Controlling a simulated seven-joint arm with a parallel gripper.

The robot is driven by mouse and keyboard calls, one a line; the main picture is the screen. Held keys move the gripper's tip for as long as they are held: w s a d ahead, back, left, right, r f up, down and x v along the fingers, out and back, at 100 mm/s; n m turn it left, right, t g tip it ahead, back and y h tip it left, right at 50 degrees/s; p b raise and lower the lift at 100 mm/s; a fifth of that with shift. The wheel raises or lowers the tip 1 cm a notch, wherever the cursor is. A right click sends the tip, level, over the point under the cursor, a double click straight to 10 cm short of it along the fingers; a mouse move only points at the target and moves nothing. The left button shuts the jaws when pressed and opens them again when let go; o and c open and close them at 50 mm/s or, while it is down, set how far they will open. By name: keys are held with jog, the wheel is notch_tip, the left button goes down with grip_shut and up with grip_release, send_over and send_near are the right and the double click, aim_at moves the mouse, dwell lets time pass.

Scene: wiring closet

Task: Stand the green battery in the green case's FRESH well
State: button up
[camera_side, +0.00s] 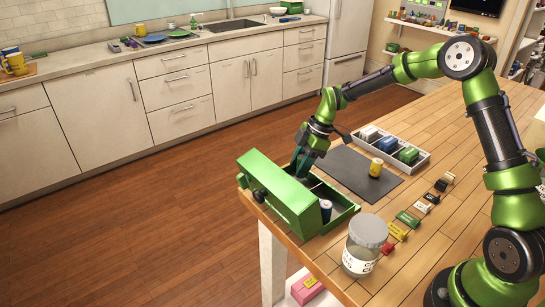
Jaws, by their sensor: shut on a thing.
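The green case (348,214) stands at the table's left edge with its green lid (278,196) raised towards the camera. My gripper (303,172) points down into the case behind the lid. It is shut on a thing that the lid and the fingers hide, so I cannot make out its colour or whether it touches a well. A dark blue battery (326,211) stands upright in the case, to the right of my gripper. The FRESH marking and the wells cannot be read from here. No loose green battery shows on the table.
A yellow battery (375,167) stands on the dark mat (345,170). Behind it, a white tray (425,163) holds white, blue and green blocks. A lidded jar (365,246) stands right of the case. Several coloured tags (407,219) lie in a row on the table.

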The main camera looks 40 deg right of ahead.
jog(key=shift+f, duration=1.65)
jog(key=shift+f, duration=0.15)
jog(key=o, duration=1.1)
